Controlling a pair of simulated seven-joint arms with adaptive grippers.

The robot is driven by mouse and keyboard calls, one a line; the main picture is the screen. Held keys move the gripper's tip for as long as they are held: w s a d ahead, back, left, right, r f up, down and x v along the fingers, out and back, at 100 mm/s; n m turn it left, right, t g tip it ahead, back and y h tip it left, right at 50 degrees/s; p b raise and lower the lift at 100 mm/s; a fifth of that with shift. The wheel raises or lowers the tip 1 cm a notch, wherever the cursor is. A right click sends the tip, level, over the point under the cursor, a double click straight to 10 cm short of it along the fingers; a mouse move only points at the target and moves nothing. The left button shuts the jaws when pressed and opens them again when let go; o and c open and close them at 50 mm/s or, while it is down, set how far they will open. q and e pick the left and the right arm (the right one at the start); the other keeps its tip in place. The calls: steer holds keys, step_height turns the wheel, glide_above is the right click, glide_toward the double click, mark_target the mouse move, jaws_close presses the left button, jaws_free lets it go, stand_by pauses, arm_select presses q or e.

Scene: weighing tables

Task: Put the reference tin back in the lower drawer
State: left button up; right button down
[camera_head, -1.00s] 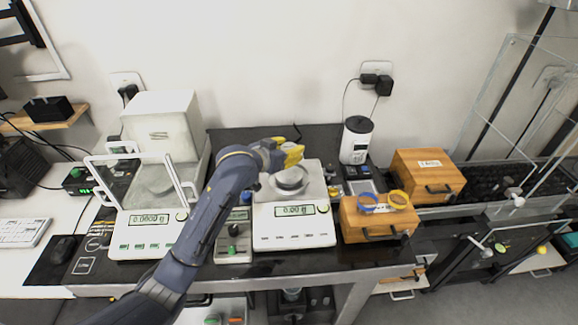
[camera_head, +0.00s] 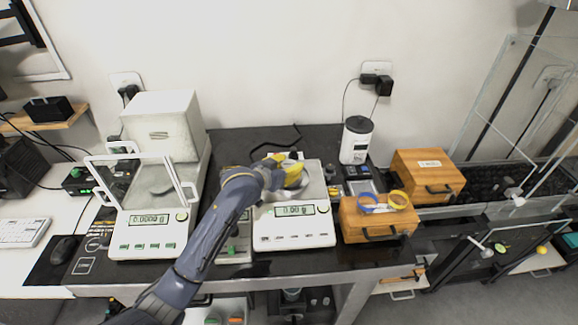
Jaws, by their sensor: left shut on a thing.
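My left gripper (camera_head: 296,172) has yellow fingers and is over the pan of the right-hand white balance (camera_head: 293,227). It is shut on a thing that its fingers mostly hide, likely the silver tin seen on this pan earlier. I cannot tell if the thing still touches the pan. A small wooden drawer box (camera_head: 372,234) with a dark handle stands right of this balance, shut. Another wooden drawer box (camera_head: 428,173) stands behind it to the right. I cannot tell which is the lower drawer. My right gripper is not in view.
A white balance with a glass draft shield (camera_head: 150,225) stands at left. A white jar-like device (camera_head: 356,140) stands behind.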

arm_select(q)
steer(key=shift+f, duration=0.1)
steer(key=o, duration=1.2)
steer(key=shift+f, duration=0.1)
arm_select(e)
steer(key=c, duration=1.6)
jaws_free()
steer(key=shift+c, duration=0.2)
arm_select(q)
steer(key=v, duration=1.7)
steer(key=shift+s+a, duration=0.15)
steer(key=shift+a, duration=0.05)
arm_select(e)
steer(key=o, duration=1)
